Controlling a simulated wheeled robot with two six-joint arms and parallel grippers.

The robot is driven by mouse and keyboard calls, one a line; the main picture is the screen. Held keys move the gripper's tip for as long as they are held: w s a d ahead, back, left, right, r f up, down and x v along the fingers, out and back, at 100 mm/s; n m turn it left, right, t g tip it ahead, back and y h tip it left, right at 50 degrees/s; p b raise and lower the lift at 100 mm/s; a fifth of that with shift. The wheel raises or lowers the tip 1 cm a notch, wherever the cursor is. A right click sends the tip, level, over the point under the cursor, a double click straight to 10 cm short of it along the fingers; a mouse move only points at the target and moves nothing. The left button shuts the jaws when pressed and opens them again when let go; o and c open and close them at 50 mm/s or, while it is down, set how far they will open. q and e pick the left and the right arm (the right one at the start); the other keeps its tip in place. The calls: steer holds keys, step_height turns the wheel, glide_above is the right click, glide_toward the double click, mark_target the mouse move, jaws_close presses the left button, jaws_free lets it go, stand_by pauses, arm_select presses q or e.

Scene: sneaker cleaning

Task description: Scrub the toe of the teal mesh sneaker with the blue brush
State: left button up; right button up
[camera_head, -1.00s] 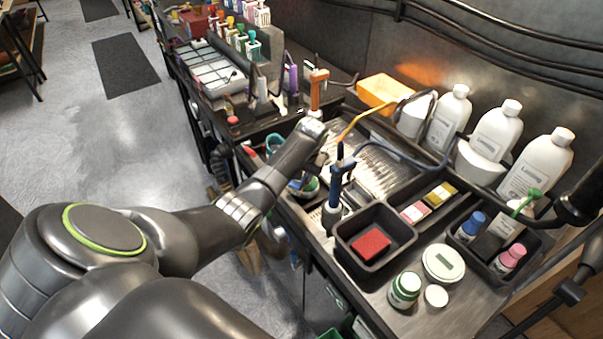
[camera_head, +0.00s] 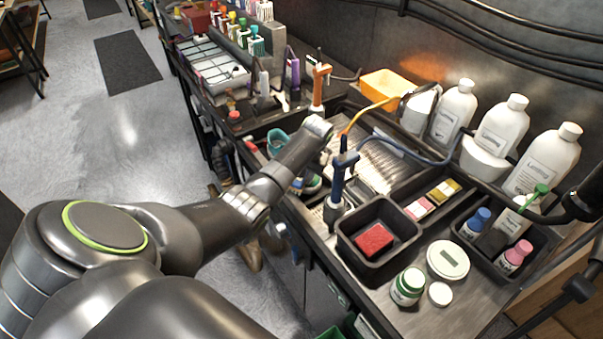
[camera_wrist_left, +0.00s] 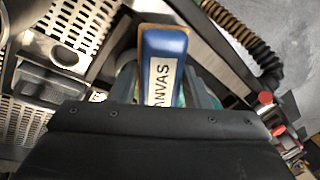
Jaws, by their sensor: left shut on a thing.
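In the left wrist view, the blue brush (camera_wrist_left: 163,60) has a blue back, a pale wooden edge and a white label reading "CANVAS". My left gripper (camera_wrist_left: 168,88) is shut on it. In the head view, my left forearm and wrist reach over the bench and hide the fingers and the brush. A teal thing (camera_head: 277,139), probably part of the sneaker, shows beside my wrist at the bench's left edge. Its toe cannot be made out, nor whether the brush touches it. Some teal also shows around the brush in the wrist view. My right gripper is not in view.
A black bin (camera_head: 346,244) with a red block (camera_head: 374,239) stands at the front of the bench. A green-labelled jar (camera_head: 408,287) and a white tub (camera_head: 447,262) are right of it. White bottles (camera_head: 502,130) line the back. Upright orange (camera_head: 319,85) and blue (camera_head: 339,178) tools stand near my wrist.

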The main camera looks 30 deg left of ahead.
arm_select(q)
steer(key=shift+a+f, duration=0.1)
steer(key=shift+f, duration=0.25)
steer(key=shift+w, duration=0.1)
